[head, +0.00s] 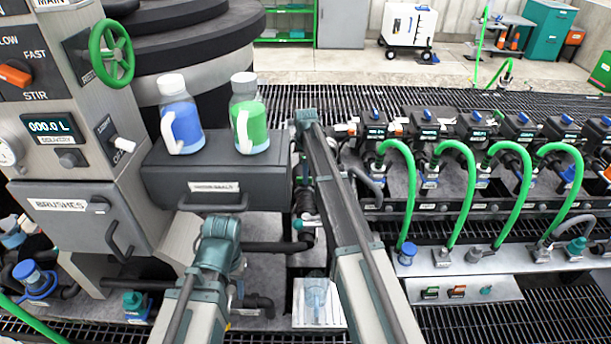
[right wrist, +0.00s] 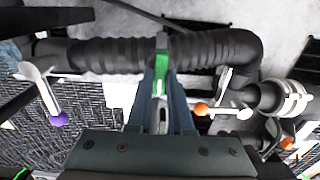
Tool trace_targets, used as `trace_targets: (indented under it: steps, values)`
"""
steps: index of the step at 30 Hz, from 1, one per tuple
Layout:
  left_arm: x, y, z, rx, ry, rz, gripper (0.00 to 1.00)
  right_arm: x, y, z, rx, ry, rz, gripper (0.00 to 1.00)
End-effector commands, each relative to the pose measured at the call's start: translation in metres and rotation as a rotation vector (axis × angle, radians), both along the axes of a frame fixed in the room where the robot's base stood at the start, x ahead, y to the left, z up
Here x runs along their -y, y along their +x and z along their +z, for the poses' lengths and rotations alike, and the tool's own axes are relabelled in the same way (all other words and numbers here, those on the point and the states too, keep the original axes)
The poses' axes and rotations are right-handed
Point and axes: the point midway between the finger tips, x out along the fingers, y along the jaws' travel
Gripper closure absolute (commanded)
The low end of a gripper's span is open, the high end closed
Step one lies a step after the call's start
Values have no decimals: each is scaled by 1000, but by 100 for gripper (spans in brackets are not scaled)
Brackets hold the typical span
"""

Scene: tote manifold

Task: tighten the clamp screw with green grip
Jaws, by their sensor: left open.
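In the right wrist view, the clamp screw's green grip (right wrist: 158,82) stands between the two blue-grey fingers of my right gripper (right wrist: 161,100), which are closed on it. The screw crosses a black ribbed hose (right wrist: 110,52). In the head view, the upright ribbed hose (head: 308,200) shows behind my right arm. That arm hides the green grip and most of the gripper there. My left gripper (head: 233,290) is open and empty at lower left in the head view, its fingers mostly hidden behind my arm.
White levers with a purple tip (right wrist: 58,118) and orange tips (right wrist: 202,108) flank my right gripper. A dark drawer box (head: 160,185) bears a blue jug (head: 186,122) and a green jug (head: 256,128). Green hoses (head: 412,190) arch at right. A white tray (head: 325,318) sits between my arms.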

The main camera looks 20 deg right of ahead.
Motion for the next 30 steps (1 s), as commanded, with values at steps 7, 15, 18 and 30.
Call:
trace_targets:
  steps: [7, 15, 18, 30]
  values:
    - [0, 0, 0, 0, 0, 0, 50, 0, 0, 0, 0, 0, 0, 51]
    - [0, 0, 1, 0, 0, 0, 50, 0, 0, 1, 0, 0, 1, 51]
    - [0, 0, 5, 0, 0, 0, 50, 0, 0, 5, 0, 0, 1, 51]
    - [0, 0, 51, 0, 0, 0, 50, 0, 0, 51, 0, 0, 1, 51]
